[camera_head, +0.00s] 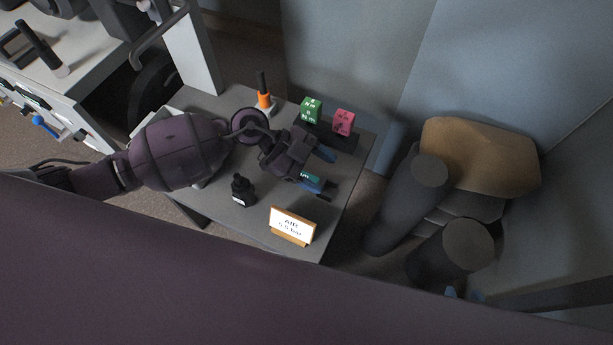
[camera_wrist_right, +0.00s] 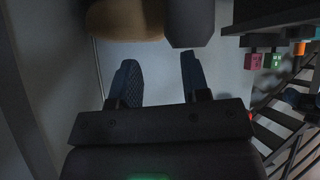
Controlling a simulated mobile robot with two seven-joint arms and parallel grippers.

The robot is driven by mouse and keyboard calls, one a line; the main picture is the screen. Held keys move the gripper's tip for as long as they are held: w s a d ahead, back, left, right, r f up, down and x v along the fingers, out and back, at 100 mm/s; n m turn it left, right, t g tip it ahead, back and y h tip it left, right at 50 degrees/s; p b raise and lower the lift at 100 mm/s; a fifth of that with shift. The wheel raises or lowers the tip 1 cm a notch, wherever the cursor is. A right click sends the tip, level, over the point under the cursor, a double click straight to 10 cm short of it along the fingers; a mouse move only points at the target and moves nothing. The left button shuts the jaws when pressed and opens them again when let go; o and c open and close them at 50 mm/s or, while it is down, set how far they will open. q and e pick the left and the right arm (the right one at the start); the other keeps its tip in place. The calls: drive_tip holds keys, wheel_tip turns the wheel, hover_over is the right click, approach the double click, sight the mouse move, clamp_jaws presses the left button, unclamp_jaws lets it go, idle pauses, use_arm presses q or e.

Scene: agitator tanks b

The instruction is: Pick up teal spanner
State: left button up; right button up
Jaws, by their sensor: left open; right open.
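No teal spanner can be made out for certain. A small teal patch (camera_head: 310,178) shows beside my left gripper in the head view; I cannot tell whether it is part of the gripper or a thing under it. My left gripper (camera_head: 328,171) is open over the right part of the small grey table (camera_head: 260,222), its fingers pointing right. The gripper and arm hide part of the tabletop. My right gripper (camera_wrist_right: 160,80) is open in the right wrist view, with nothing between its fingers, away from the table.
On the table stand an orange-and-black item (camera_head: 264,97), a green block (camera_head: 311,109), a pink block (camera_head: 344,121), a black bottle (camera_head: 242,190) and an AIR sign (camera_head: 291,226). Dark cylinders (camera_head: 467,245) and a brown-topped object (camera_head: 480,155) stand right. A bench (camera_head: 85,75) is left.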

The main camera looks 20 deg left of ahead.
use_arm(q)
drive_tip(key=w+a+f+y, duration=0.3)
drive_tip(key=a+y, duration=0.1)
drive_tip(key=a, duration=0.1)
drive_tip(key=n+y, duration=0.1)
drive_tip(key=y, duration=0.2)
approach(303, 174)
drive_tip(key=shift+d+r+b, duration=0.15)
drive_tip(key=shift+r+b, duration=0.2)
drive_tip(key=shift+r, duration=0.15)
drive_tip(key=shift+f+y, duration=0.2)
drive_tip(key=shift+y, duration=0.1)
drive_tip(key=b+x, duration=0.1)
drive_tip(key=x, duration=0.3)
drive_tip(key=shift+f+b, duration=0.2)
drive_tip(key=shift+b, duration=0.1)
drive_tip(key=shift+d+f, duration=0.3)
drive_tip(key=shift+f, duration=0.3)
drive_tip(key=x, duration=0.1)
drive_tip(key=b+x, duration=0.1)
drive_tip(key=x, duration=0.1)
drive_tip(key=b+x, duration=0.1)
drive_tip(key=shift+s+d+f, duration=0.15)
drive_tip(key=shift+s, duration=0.15)
drive_tip(key=shift+d+f, duration=0.1)
use_arm(e)
drive_tip(key=shift+g, duration=0.3)
wheel_tip(303, 174, down, 4)
drive_tip(key=shift+w+f, duration=0.1)
